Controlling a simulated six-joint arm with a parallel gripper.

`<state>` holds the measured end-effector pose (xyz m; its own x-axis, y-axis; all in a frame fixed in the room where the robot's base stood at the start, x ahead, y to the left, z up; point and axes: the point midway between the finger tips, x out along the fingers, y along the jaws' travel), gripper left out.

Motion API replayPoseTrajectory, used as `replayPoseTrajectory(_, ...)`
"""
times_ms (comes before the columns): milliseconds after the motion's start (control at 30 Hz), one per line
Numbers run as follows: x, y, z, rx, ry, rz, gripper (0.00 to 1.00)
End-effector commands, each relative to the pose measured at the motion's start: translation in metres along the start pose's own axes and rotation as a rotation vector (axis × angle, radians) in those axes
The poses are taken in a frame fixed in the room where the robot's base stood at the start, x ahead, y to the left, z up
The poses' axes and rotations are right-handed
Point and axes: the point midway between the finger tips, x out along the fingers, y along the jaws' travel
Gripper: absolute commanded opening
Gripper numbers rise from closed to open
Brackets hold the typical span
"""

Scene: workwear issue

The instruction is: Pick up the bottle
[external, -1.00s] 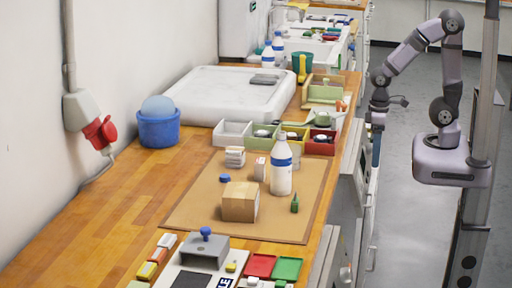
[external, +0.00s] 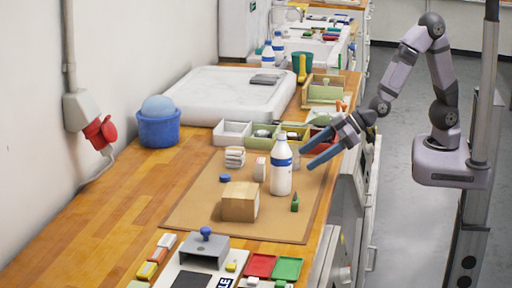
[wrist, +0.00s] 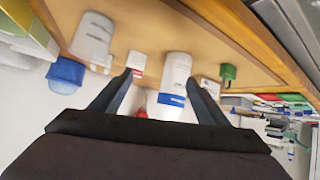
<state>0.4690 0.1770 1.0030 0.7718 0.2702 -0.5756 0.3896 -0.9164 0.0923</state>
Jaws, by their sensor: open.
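A white bottle with a blue band and white cap (external: 281,172) stands upright on the brown mat (external: 190,212) on the wooden bench. In the wrist view the bottle (wrist: 176,72) appears between the two fingers, beyond their tips. My gripper (external: 306,159) is open and empty, just right of the bottle in the external view, with its fingers pointing toward it. A clear gap shows between the fingertips in the wrist view (wrist: 160,77). I cannot tell the exact distance to the bottle.
A cardboard box (external: 240,202), a small green bottle (external: 295,204), a small white box (external: 260,169), a white stack (external: 235,157) and a blue cap (external: 224,178) surround the bottle. Coloured bins (external: 232,133) stand behind it. The mat's left front is clear.

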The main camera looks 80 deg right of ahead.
Motion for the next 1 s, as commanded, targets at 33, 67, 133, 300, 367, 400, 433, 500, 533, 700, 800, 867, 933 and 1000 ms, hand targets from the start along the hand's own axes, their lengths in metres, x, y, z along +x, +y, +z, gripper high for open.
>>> replayPoseTrajectory(33, 0.008, -0.012, -0.005, -0.010, 0.059, -0.001, 0.69)
replayPoseTrajectory(67, 0.011, -0.017, -0.010, -0.009, 0.099, 0.004, 0.69)
replayPoseTrajectory(133, 0.018, -0.026, -0.018, 0.004, 0.188, 0.020, 0.69)
replayPoseTrajectory(300, 0.030, -0.041, -0.022, 0.065, 0.368, 0.070, 0.69)
replayPoseTrajectory(367, 0.032, -0.044, -0.020, 0.086, 0.421, 0.088, 0.69)
replayPoseTrajectory(400, 0.033, -0.045, -0.019, 0.099, 0.454, 0.098, 0.69)
replayPoseTrajectory(433, 0.033, -0.046, -0.018, 0.107, 0.476, 0.106, 0.69)
replayPoseTrajectory(500, 0.032, -0.048, -0.017, 0.122, 0.523, 0.120, 0.69)
replayPoseTrajectory(533, 0.031, -0.049, -0.017, 0.125, 0.539, 0.124, 0.69)
replayPoseTrajectory(700, 0.027, -0.051, -0.017, 0.140, 0.598, 0.140, 0.69)
replayPoseTrajectory(800, 0.026, -0.051, -0.017, 0.144, 0.607, 0.143, 0.69)
replayPoseTrajectory(867, 0.026, -0.050, -0.018, 0.144, 0.608, 0.144, 0.69)
replayPoseTrajectory(933, 0.029, -0.049, -0.021, 0.144, 0.608, 0.144, 0.69)
replayPoseTrajectory(1000, 0.033, -0.048, -0.024, 0.144, 0.607, 0.145, 0.69)
